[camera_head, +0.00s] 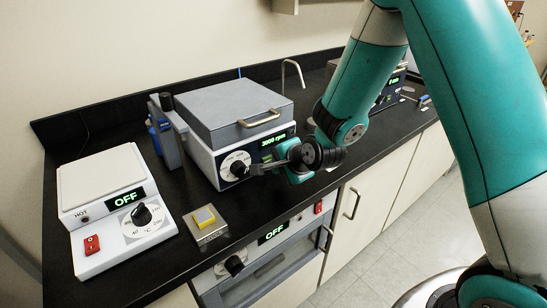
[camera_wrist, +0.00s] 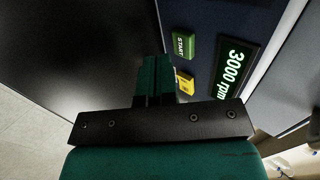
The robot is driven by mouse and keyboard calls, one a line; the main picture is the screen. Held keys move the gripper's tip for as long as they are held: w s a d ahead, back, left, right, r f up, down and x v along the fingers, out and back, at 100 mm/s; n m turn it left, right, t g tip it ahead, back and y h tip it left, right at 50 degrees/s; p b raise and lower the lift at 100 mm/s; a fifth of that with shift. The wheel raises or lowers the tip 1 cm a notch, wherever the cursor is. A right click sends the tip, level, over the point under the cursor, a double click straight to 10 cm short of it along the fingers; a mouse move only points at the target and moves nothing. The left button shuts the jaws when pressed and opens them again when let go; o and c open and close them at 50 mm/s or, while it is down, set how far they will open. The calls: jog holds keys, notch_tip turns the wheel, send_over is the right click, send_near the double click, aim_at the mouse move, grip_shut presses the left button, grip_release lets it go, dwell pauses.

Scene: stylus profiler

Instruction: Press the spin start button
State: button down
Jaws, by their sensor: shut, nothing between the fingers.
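The spin unit (camera_head: 232,105) is a grey-lidded box on the black counter, with a lit green "3000 rpm" display (camera_head: 278,138) and a black-knobbed dial on its front. In the wrist view, a green START button (camera_wrist: 183,46) sits beside a yellow button (camera_wrist: 185,82) and the display (camera_wrist: 233,68). My gripper (camera_head: 258,168) is shut and empty in front of the unit's front, near the dial. In the wrist view its closed fingers (camera_wrist: 153,65) lie just left of the two buttons; contact is not visible.
A white hot plate (camera_head: 105,200) reading OFF and a yellow button on a metal block (camera_head: 211,222) stand at the left. A blue-handled tool stand (camera_head: 168,130) is beside the unit. A drawer unit with an OFF display (camera_head: 272,234) is below the counter. Floor at right is open.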

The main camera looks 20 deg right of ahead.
aim_at(267, 161)
jog(key=shift+w+a, duration=0.2)
jog(key=shift+w, duration=0.35)
jog(key=shift+w+a, duration=0.15)
jog(key=shift+w, duration=0.35)
jog(key=shift+w+a, duration=0.1)
jog(key=shift+w, duration=0.15)
jog(key=shift+w+a+r, duration=0.15)
jog(key=shift+w+r, duration=0.05)
jog(key=shift+w, duration=0.35)
jog(key=shift+s, duration=0.45)
jog(key=s, duration=0.1)
jog(key=s+d, duration=0.1)
jog(key=s, duration=0.1)
jog(key=shift+f, duration=0.15)
jog(key=b+v, duration=0.1)
jog(key=v, duration=0.9)
jog(key=shift+s+d, duration=0.2)
jog(key=shift+s, duration=0.05)
